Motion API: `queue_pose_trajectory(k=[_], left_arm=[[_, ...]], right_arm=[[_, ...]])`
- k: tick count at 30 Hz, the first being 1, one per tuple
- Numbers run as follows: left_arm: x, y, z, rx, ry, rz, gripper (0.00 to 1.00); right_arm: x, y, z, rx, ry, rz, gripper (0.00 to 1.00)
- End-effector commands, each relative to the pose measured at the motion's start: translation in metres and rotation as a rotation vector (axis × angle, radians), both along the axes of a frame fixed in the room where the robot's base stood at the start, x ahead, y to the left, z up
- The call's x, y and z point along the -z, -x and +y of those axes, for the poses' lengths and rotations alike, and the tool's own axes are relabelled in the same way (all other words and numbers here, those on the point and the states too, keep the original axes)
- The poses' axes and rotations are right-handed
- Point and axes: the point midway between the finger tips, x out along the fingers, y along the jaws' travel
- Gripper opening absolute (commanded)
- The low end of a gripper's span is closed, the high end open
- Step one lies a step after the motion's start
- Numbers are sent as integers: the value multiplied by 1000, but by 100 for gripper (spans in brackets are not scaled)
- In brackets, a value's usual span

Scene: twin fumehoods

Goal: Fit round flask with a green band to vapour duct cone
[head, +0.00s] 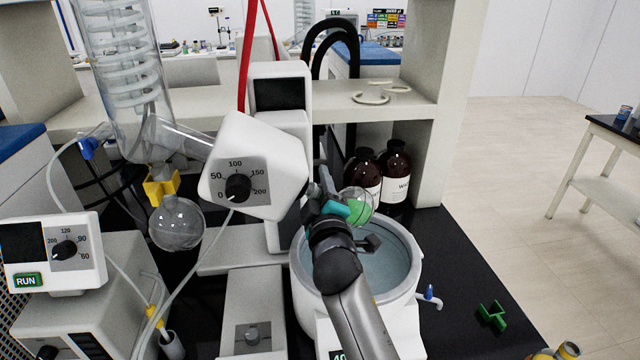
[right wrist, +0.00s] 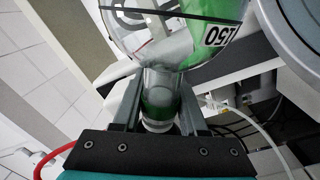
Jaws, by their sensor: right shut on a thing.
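The evaporator's white drive head (head: 257,165) is just left of the gripper. The vapour duct cone on its right side is hidden or too small to make out. My left gripper is out of view.
The white water bath (head: 299,272) is below the flask. Another round flask (head: 176,224) hangs under the glass condenser (head: 125,75) with a yellow clip (head: 160,185). Brown bottles (head: 395,172) stand behind the bath. A green clip (head: 492,316) lies on the black bench to the right.

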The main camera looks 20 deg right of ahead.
Motion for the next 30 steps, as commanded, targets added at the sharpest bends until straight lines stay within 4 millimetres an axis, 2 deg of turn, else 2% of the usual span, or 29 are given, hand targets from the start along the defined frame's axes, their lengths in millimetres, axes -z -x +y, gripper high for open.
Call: queue_pose_trajectory(k=[30], left_arm=[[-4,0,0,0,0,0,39]], right_arm=[[-6,-2,7,-4,2,-5,0]])
